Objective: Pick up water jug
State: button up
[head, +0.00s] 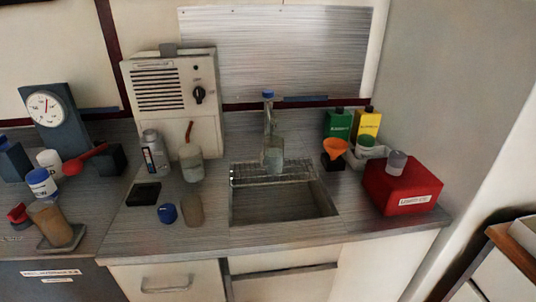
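No vessel here is plainly marked as the water jug. A clear vessel (273,154) is at the tap, over the rack of the sink, and is the likeliest match; whether it holds water is unclear. A second clear vessel (191,163) stands in front of the white box unit, with a red stick-like piece above it. A grey bottle (154,153) with a dark label stands to its left. My gripper is not in view.
The sink (284,206) is open at the counter's front. A blue lid (168,213) and a brownish cup (193,210) stand left of it. A red container (400,187), an orange funnel (335,148) and green and yellow bottles are at right. A dial scale (45,107) is far left.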

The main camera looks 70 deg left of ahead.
aim_at(274, 150)
jog(key=u, duration=0.5)
jog(key=i, duration=0.6)
jog(key=u, duration=1.1)
jog(key=i, duration=0.4)
jog(key=u, duration=0.4)
